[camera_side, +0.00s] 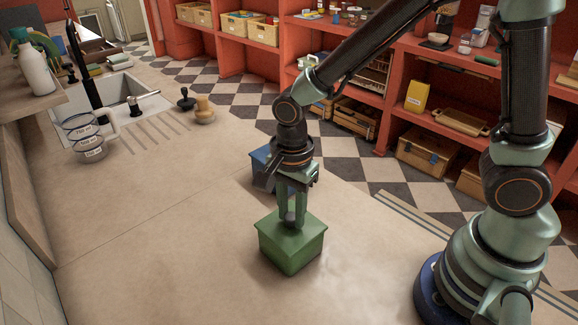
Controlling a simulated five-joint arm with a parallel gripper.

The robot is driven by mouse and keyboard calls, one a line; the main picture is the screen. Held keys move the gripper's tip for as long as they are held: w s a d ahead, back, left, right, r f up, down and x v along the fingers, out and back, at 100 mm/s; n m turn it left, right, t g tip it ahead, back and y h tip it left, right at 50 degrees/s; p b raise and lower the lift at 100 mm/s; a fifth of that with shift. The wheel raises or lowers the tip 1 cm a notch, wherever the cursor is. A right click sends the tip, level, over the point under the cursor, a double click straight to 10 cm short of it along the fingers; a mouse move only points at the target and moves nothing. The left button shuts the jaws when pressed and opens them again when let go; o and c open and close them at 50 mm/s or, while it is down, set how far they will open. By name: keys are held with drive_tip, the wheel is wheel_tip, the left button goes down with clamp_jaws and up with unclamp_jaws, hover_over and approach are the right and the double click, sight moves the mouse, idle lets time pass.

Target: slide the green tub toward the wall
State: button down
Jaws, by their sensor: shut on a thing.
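The green tub (290,252) is a square, lidded box standing upright on the beige counter, near the middle of the side view. My gripper (291,219) points down at it from above. Its fingers are shut on the small knob at the top of the tub's lid; the fingers hide most of the knob. A blue tub (262,168) stands just behind, partly hidden by my gripper. The tiled wall (25,235) runs along the left edge of the counter, well apart from the green tub.
The counter (160,225) is clear between the green tub and the left wall. Clear stacked measuring cups (86,140) stand by the sink (125,92) at the back left. Two small stampers, one black (186,100) and one tan (204,110), stand at the far edge.

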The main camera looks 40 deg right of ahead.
drive_tip(key=shift+a, duration=0.6)
drive_tip(key=c, duration=0.5)
unclamp_jaws()
drive_tip(key=shift+r, duration=0.1)
wheel_tip(320, 180, up, 12)
drive_tip(key=shift+d, duration=0.1)
